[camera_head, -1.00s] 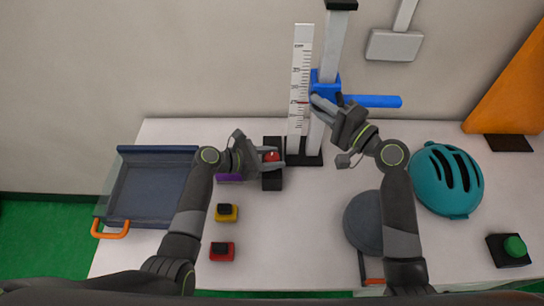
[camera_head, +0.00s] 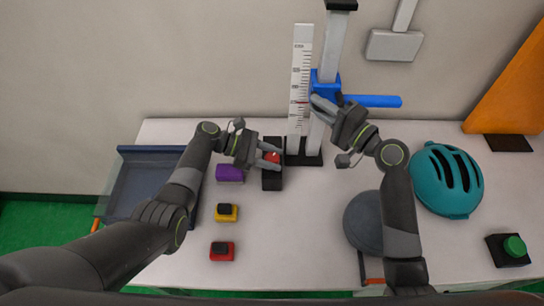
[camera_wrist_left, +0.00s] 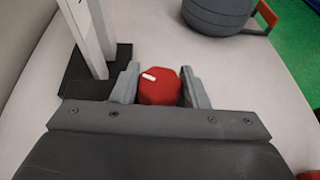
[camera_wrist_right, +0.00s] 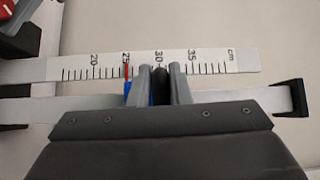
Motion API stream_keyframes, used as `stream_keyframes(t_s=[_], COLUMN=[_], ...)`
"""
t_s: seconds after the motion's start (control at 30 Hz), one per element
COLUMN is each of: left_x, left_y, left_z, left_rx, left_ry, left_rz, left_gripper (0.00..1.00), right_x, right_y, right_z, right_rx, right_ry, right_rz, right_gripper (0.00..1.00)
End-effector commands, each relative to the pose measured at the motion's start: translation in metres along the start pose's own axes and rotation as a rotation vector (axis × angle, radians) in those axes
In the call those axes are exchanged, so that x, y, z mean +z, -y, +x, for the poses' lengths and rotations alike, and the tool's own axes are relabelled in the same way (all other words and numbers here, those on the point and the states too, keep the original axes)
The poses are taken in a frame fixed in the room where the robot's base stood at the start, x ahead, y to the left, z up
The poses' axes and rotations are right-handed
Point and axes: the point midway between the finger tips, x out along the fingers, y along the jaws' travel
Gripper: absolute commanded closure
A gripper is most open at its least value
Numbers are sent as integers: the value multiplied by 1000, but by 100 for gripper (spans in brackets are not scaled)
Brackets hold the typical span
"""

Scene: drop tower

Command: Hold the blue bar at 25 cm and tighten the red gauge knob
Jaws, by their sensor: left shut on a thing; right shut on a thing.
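The blue bar (camera_head: 372,101) sticks out to the right from a blue carriage (camera_head: 325,82) on the upright column. My right gripper (camera_head: 318,102) is shut on a part of the carriage; its fingers hide most of that part. In the right wrist view, a red line (camera_wrist_right: 127,72) crosses the scale close to the 25 mark, and a little blue shows beside the fingers. The red gauge knob (camera_wrist_left: 160,88), faceted with a white mark on top, sits between the fingers of my left gripper (camera_head: 275,157), which is shut on it. The knob is partly hidden in the head view.
The white ruler (camera_head: 300,75) stands beside the column on a black foot. Purple (camera_head: 229,172), yellow (camera_head: 226,212) and red (camera_head: 222,250) blocks lie left of the knob. A blue-grey tray (camera_head: 135,190), grey round object (camera_head: 365,222), teal helmet (camera_head: 446,180) and green button (camera_head: 514,246) stand around.

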Motion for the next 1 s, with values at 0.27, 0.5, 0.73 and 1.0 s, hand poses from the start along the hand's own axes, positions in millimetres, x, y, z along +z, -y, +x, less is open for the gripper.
stream_keyframes(t_s=[0.27, 0.5, 0.73, 1.0], left_x=[-3, -4, -4, -4], left_y=[-2, -1, 0, 0], left_z=[0, 0, -1, -1], left_rx=[-106, -164, -189, -194], left_ry=[-8, -9, -8, -7], left_rz=[43, 68, 79, 79], left_gripper=[83, 83, 83, 83], right_x=[1, 2, 2, 2], right_y=[2, 2, 2, 2], right_z=[0, 0, 0, 0], right_rx=[-6, -6, -5, -5], right_ry=[3, 5, 6, 5], right_rz=[-1, 0, 0, 1], right_gripper=[100, 100, 100, 100])
